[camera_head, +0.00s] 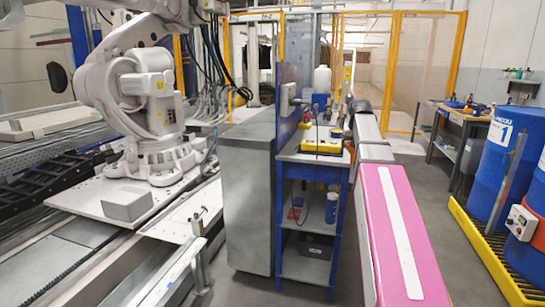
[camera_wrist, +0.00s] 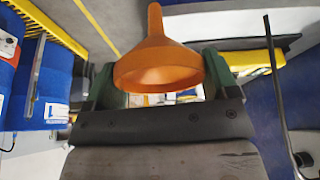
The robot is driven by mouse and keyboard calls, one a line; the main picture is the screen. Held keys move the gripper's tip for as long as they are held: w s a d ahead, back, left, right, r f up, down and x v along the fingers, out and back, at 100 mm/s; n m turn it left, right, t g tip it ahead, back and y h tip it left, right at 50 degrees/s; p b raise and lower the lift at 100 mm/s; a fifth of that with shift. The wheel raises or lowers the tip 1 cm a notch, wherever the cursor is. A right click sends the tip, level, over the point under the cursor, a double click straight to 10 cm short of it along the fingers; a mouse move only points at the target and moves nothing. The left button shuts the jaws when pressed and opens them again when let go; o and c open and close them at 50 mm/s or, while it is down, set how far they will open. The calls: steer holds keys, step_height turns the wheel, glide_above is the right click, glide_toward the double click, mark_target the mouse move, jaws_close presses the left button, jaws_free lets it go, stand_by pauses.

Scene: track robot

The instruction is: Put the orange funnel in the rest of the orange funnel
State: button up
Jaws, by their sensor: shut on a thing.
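The orange funnel (camera_wrist: 158,58) is in the wrist view, between the two green fingers of my gripper (camera_wrist: 160,78). The gripper is shut on it. The funnel's narrow spout points to the top of the picture and its wide mouth faces toward the wrist. In the head view my pink and grey arm reaches forward beside the blue workstation, with the dark end of the arm near its top. The funnel is not distinguishable there. I cannot make out the funnel's rest in either view.
A blue workstation (camera_head: 340,190) with a yellow device (camera_head: 322,147) on top stands left of my arm. Blue barrels (camera_head: 500,160) stand on a yellow grating (camera_head: 485,245) at right. A workbench (camera_head: 462,115) is behind them. Grey floor lies between arm and grating.

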steer(key=s+a+f+n, duration=0.1)
steer(key=s+a+f, duration=0.3)
steer(key=a+f, duration=0.3)
steer(key=s+a+f+n, duration=0.1)
steer(key=s+a+f, duration=0.3)
steer(key=a+f, duration=0.3)
step_height(320, 180, down, 6)
steer(key=shift+a+r+y, duration=0.2)
steer(key=shift+a+y, duration=0.1)
steer(key=shift+y, duration=0.1)
